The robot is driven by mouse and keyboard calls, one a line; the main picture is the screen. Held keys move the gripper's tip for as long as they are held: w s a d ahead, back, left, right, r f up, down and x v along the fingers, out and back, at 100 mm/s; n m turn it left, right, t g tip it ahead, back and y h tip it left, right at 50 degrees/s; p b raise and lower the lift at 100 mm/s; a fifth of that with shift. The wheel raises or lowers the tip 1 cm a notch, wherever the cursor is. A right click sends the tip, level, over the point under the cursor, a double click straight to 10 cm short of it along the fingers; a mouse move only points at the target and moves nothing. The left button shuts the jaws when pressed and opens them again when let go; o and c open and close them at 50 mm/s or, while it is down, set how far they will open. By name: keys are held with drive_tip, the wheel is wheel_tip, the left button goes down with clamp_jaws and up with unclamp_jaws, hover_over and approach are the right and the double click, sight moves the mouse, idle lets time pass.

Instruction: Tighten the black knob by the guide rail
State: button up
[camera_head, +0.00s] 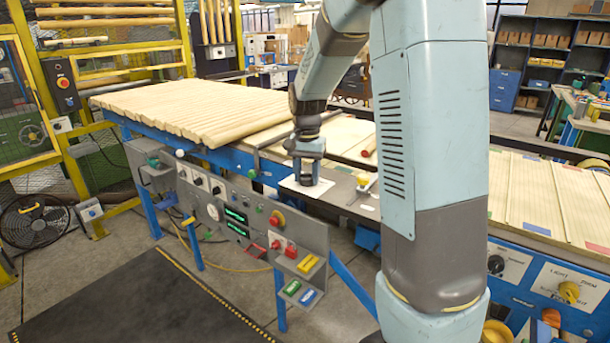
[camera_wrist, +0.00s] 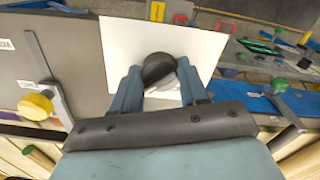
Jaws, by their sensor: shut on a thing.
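The black knob (camera_wrist: 158,68) sits on a white plate (camera_wrist: 115,45) in the wrist view. My gripper (camera_wrist: 160,84) has a finger on each side of the knob and is shut on it. In the head view my gripper (camera_head: 307,178) points down at the same white plate (camera_head: 290,187), and the knob between the fingers is mostly hidden there. A dark guide rail (camera_head: 262,139) runs beside the wooden rods at the left of the gripper.
A yellow knob (camera_head: 363,179) on a bracket stands right of the gripper. A grey control panel (camera_head: 240,200) with buttons, dials and green displays hangs below the line edge. Turned wooden rods (camera_head: 190,108) cover the line at the left.

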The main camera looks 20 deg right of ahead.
drive_tip(key=shift+s+f, duration=0.15)
drive_tip(key=o, duration=1.1)
drive_tip(key=shift+c, duration=0.2)
drive_tip(key=shift+r, duration=0.2)
drive_tip(key=shift+r, duration=0.35)
wheel_tip(320, 180, up, 13)
drive_tip(key=shift+f, duration=0.1)
